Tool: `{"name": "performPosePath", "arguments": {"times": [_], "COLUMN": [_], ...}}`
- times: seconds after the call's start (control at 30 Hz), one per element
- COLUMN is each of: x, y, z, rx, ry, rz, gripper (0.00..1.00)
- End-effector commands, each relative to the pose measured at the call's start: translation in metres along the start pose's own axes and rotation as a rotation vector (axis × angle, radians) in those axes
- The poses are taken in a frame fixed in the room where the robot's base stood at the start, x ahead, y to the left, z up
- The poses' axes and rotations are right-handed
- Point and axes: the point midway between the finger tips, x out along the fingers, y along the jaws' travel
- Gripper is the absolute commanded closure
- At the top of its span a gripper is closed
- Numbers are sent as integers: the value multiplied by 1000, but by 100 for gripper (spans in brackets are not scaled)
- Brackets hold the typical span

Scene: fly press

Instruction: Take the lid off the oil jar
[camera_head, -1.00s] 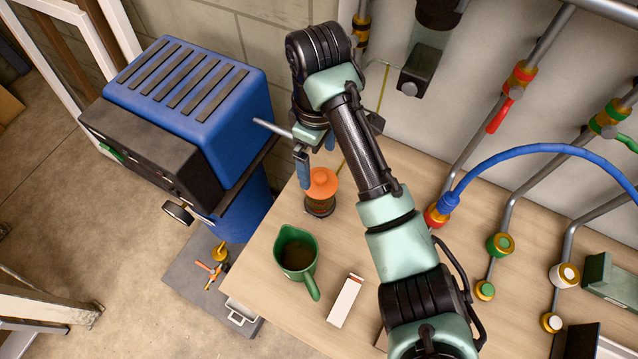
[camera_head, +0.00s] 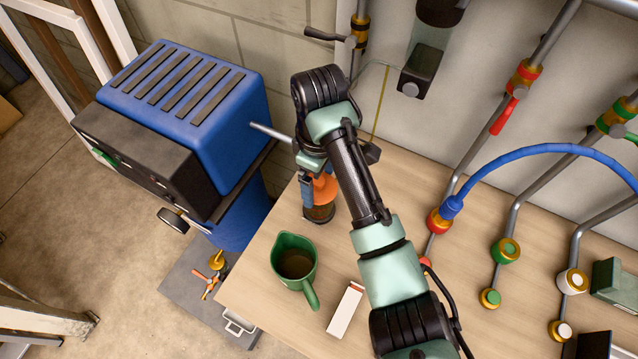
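The oil jar (camera_head: 319,212) is a dark glass jar standing on the wooden table, left of my arm. Its orange lid (camera_head: 325,187) is on top of it. My gripper (camera_head: 318,190) is down at the lid, with a blue finger on the lid's left side. The other finger is mostly hidden behind my wrist and the lid. The fingers are around the lid's height, but I cannot tell whether they touch it.
A green jug (camera_head: 294,262) with dark contents and a white box (camera_head: 345,309) stand in front of the jar. A blue machine (camera_head: 190,85) is on the left, its grey rod (camera_head: 270,131) reaching close to my wrist. Pipes with valves and a blue hose (camera_head: 540,148) are on the right.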

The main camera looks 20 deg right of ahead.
Motion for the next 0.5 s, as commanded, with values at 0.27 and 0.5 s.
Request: {"name": "performPosePath", "arguments": {"times": [0.27,0.5], "x": [0,-2], "y": [0,0], "z": [0,0], "rx": [0,-1], "ry": [0,1], "rz": [0,1], "gripper": [63,65]}}
